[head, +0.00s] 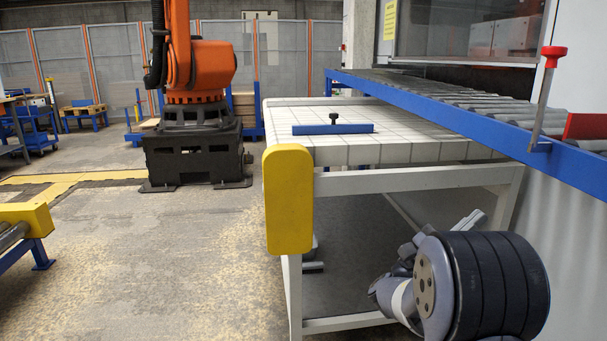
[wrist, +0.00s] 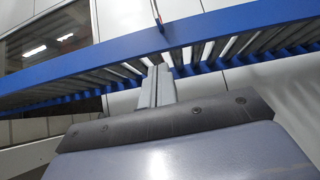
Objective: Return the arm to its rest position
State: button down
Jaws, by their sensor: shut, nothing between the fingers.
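My arm is folded low at the lower right of the head view, in front of the white tiled table (head: 400,152). My gripper (head: 474,219) points up and to the right, below the table top and partly hidden behind my own arm. In the wrist view my gripper's fingers (wrist: 158,72) are together with nothing between them. Beyond them the blue-edged roller conveyor (wrist: 100,68) shows. A blue bar (head: 310,129) with a black knob lies on the table top, apart from my gripper.
The roller conveyor (head: 445,100) runs along the table's right side, with a red-topped post (head: 545,95). A yellow guard (head: 288,200) covers the table's near left corner. An orange robot (head: 205,65) stands behind. The floor (head: 160,265) at the left is mostly clear.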

aim_at(530, 152)
jog(key=x, duration=0.4)
jog(key=a+r+x, duration=0.1)
jog(key=x, duration=0.7)
jog(key=shift+s+a+r, duration=0.2)
jog(key=shift+a+r, duration=0.05)
jog(key=shift+r, duration=0.05)
jog(key=shift+r+p, duration=0.3)
jog(key=shift+r, duration=0.4)
jog(key=shift+r+g, duration=0.1)
jog(key=shift+g, duration=0.2)
